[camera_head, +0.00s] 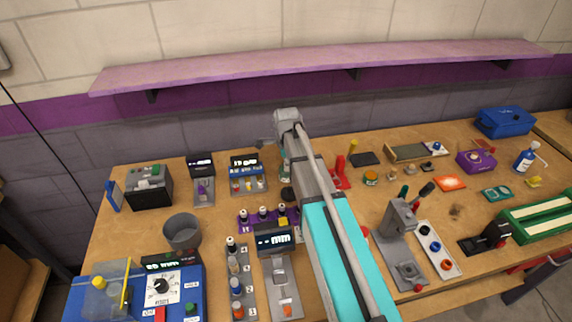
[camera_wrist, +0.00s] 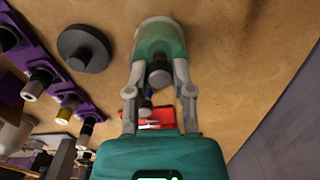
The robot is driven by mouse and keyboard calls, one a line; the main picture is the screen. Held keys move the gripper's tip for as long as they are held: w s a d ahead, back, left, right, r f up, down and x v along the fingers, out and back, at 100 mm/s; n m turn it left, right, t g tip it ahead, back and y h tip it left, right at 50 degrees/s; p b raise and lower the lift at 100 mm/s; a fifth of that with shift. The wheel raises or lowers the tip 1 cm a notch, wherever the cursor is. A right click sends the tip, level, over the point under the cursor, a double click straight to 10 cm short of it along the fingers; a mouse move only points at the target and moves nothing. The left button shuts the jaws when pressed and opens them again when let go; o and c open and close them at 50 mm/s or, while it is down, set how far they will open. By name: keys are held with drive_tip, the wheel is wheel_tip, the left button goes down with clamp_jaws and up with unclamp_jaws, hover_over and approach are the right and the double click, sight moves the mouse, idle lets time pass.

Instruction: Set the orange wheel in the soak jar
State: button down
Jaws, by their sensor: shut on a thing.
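My gripper (camera_wrist: 160,72) is shut on a small piece with a dark grey round top (camera_wrist: 160,77), seen nearly end-on. No orange shows on it, and its lower part is hidden. Behind the fingertips, in line with the held piece, stands a green-tinted jar with a pale base (camera_wrist: 160,36), likely the soak jar. Its mouth is covered by the fingers and piece, so I cannot tell whether the piece is inside. In the head view my arm covers much of this spot; a pale green bit of the jar (camera_head: 285,177) shows beside it.
A dark round lid with a knob (camera_wrist: 86,48) lies beside the jar. A purple rack (camera_wrist: 50,72) holds black-topped pieces. A red stand (camera_wrist: 150,117) is close by. In the head view, a numbered grey rack (camera_head: 247,289) and a grey bucket (camera_head: 182,232) stand left of my arm.

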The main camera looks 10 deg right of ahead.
drive_tip(key=shift+c, duration=2)
unclamp_jaws()
drive_tip(key=shift+r, duration=0.1)
